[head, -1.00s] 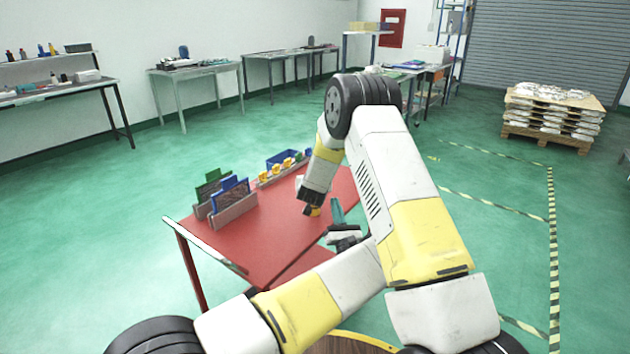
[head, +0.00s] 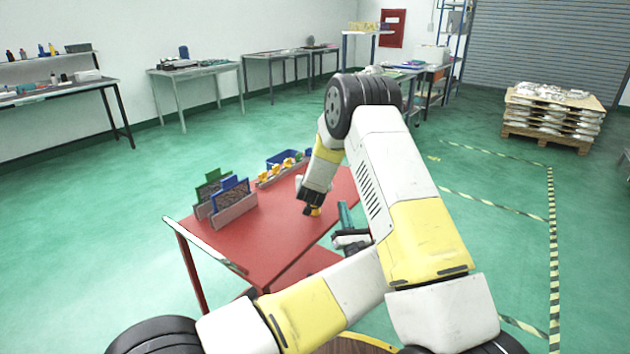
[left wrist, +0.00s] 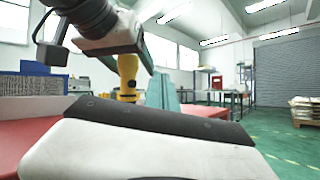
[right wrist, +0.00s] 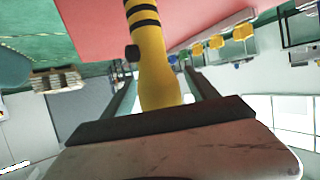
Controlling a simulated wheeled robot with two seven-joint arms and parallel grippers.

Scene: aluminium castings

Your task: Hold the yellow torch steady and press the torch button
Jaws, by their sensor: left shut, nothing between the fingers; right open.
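The yellow torch (head: 314,211) shows as a small patch under my right gripper (head: 311,203) at the table's right side. In the right wrist view the torch (right wrist: 158,72), with black bands and a black button on its side, lies between the spread fingers of my right gripper (right wrist: 163,95). In the left wrist view the torch (left wrist: 128,78) is upright, its top hidden by the right gripper. My left gripper (head: 345,215), teal-fingered, is shut and empty to the right of the torch, apart from it in the head view. Its fingers show in the left wrist view (left wrist: 163,92).
The red table (head: 262,240) holds a rack with blue and green panels (head: 228,200) at left. A row of yellow pieces (head: 283,168) and a blue bin (head: 280,158) are at the back. The table's middle is clear.

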